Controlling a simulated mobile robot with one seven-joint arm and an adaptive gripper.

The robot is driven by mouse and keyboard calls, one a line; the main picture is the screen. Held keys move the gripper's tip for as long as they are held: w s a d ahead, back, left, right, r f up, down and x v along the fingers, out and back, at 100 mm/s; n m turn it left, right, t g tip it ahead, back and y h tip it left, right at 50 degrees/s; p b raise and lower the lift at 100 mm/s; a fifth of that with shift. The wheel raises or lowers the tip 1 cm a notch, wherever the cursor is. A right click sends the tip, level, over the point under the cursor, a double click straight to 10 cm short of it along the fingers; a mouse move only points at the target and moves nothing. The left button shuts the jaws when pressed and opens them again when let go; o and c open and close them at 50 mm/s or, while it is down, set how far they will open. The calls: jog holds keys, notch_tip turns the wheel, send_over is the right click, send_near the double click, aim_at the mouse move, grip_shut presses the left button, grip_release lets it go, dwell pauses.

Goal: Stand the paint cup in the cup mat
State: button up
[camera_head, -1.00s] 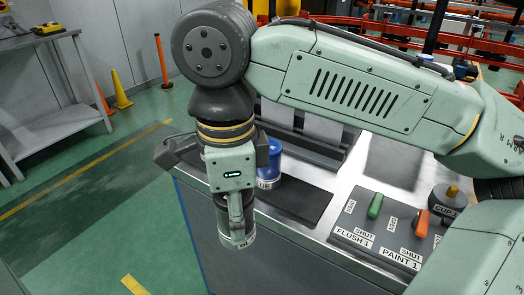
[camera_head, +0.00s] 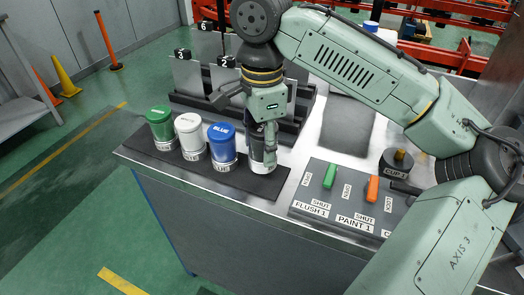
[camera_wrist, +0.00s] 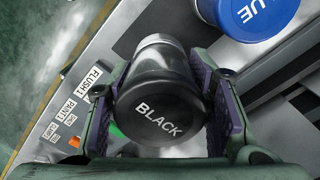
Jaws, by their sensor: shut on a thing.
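My gripper (camera_head: 263,140) is shut on a paint cup (camera_head: 262,166) with a black lid and a clear or silvery body. In the wrist view the lid of this cup (camera_wrist: 158,108) reads BLACK and sits between both finger pads. The cup looks roughly upright over the right end of the dark cup mat (camera_head: 262,187). I cannot tell whether its base touches the mat. Green (camera_head: 161,128), white (camera_head: 190,134) and blue (camera_head: 222,145) lidded cups stand in a row on the mat, left of my gripper. The blue lid also shows in the wrist view (camera_wrist: 258,14).
A grey panel (camera_head: 322,207) with green and orange handles lies to the right, beside a dark holder (camera_head: 399,165) labelled CUP 1. A rack with numbered upright plates (camera_head: 187,78) stands behind the cups. The bench's front edge runs close before the mat.

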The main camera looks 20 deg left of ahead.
aim_at(262, 157)
jog(key=shift+f+p, duration=0.3)
jog(key=shift+f, duration=1.45)
jog(key=shift+f, duration=0.15)
jog(key=o, duration=1.4)
notch_tip(262, 157, up, 12)
jog(key=shift+r+b, duration=0.2)
jog(key=shift+b, duration=0.3)
